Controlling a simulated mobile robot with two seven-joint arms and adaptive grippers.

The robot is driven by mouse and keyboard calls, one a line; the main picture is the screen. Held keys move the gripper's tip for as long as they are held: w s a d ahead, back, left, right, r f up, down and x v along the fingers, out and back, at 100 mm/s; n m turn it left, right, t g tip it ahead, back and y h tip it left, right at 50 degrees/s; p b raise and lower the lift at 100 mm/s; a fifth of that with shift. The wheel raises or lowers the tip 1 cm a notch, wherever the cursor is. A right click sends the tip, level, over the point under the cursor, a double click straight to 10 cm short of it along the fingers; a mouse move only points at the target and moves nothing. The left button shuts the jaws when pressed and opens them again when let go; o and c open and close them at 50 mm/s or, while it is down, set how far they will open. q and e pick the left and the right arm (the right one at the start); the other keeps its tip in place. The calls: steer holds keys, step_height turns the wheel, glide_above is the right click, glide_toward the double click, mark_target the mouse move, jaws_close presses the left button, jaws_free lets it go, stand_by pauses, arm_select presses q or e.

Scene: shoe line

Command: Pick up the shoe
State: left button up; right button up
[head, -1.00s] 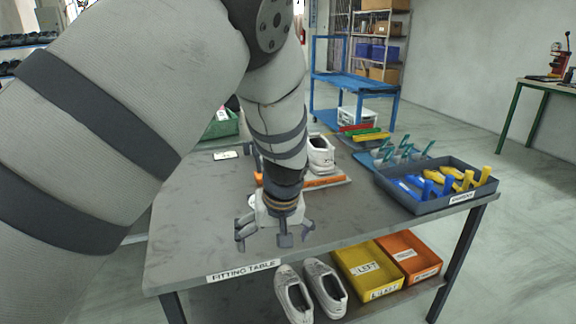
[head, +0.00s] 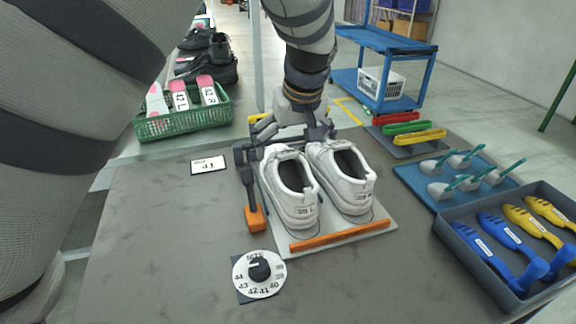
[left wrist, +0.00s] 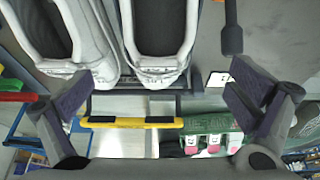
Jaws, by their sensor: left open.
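Two white shoes stand side by side on a light board (head: 372,238) with an orange bar at its front: the left one (head: 298,208) and the right one (head: 352,190). My left gripper (head: 290,133) is open and empty at the far ends of the shoes, fingers spread. Whether it touches them is unclear. In the left wrist view both shoes show at the top, one in the centre (left wrist: 160,72) and one at left (left wrist: 95,55). The open left gripper (left wrist: 165,105) shows below them, with nothing between its fingers. My right gripper is out of view.
A black tool with an orange block (head: 255,218) stands left of the shoes, and a numbered dial (head: 242,287) lies in front. At right are a blue mat (head: 415,180) and a grey tray (head: 475,268). A green crate (head: 150,128) sits behind. The left tabletop is mostly clear.

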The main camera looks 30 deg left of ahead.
mark_target(286, 180)
arm_select(q)
steer(key=x, duration=0.7)
steer(key=b+x, duration=0.1)
steer(key=x, duration=0.2)
steer(key=shift+s+d+f, duration=0.2)
steer(key=shift+d+f, duration=0.1)
steer(key=shift+f, duration=0.2)
steer(key=shift+w+a+f, duration=0.2)
steer(key=shift+w+f, duration=0.05)
steer(key=shift+f, duration=0.1)
steer(key=shift+r, duration=0.1)
steer(key=shift+c, duration=0.8)
steer(key=c, duration=1.4)
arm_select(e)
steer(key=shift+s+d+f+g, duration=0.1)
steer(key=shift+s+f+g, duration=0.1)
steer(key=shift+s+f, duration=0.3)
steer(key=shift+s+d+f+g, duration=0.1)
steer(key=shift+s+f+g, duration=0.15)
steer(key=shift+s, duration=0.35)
